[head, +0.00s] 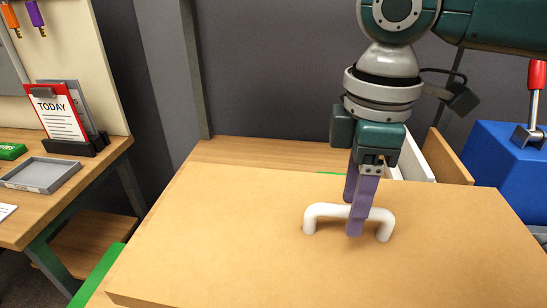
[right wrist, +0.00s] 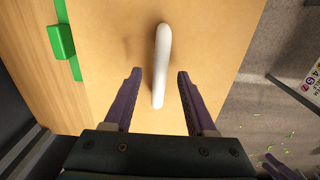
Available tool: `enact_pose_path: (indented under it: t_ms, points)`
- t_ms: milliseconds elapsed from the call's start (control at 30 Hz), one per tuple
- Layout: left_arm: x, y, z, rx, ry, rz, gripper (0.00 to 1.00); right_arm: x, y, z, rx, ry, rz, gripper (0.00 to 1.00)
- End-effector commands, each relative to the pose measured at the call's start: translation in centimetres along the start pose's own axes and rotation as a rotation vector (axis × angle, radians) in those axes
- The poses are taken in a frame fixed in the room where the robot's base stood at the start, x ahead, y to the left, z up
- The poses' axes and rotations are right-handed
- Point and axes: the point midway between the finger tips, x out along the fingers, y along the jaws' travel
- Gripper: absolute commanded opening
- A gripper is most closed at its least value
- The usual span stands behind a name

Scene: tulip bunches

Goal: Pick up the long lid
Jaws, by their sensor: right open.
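The long lid (head: 230,240) is a wide, flat tan board with a white bar handle (head: 325,211) standing up from it. The lid (right wrist: 205,45) and handle (right wrist: 161,60) also show in the right wrist view. My right gripper (head: 353,212) points down over the handle. Its purple fingers are open, one on the far side of the bar and one on the near side. In the right wrist view the bar lies between the fingertips (right wrist: 159,72), with a gap to each. A purple tip of what looks like my left gripper (right wrist: 282,168) shows at the lower right corner.
A blue box (head: 500,155) with a red-handled lever stands at the right. A side table at the left holds a grey tray (head: 42,174) and a red clipboard (head: 55,113). Green edges (head: 98,275) show beside the lid. A dark wall rises behind.

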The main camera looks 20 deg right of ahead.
Motion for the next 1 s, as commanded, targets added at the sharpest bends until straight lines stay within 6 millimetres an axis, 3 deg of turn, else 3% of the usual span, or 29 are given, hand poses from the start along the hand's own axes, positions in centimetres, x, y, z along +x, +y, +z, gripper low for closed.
enact_pose_path:
  t_ms: [67,500,1000]
  points:
    - [0.00,0.00,-0.02,0.000,0.001,0.000,0.50,-0.02,0.00,-0.01,0.000,0.000,0.000,0.51]
    - [0.00,0.06,-0.07,-0.004,0.002,0.002,0.50,-0.06,0.00,-0.01,0.000,0.000,0.000,0.01]
    - [-0.01,0.07,-0.09,-0.005,0.002,0.002,0.50,-0.07,-0.01,-0.01,0.000,0.000,0.000,0.00]
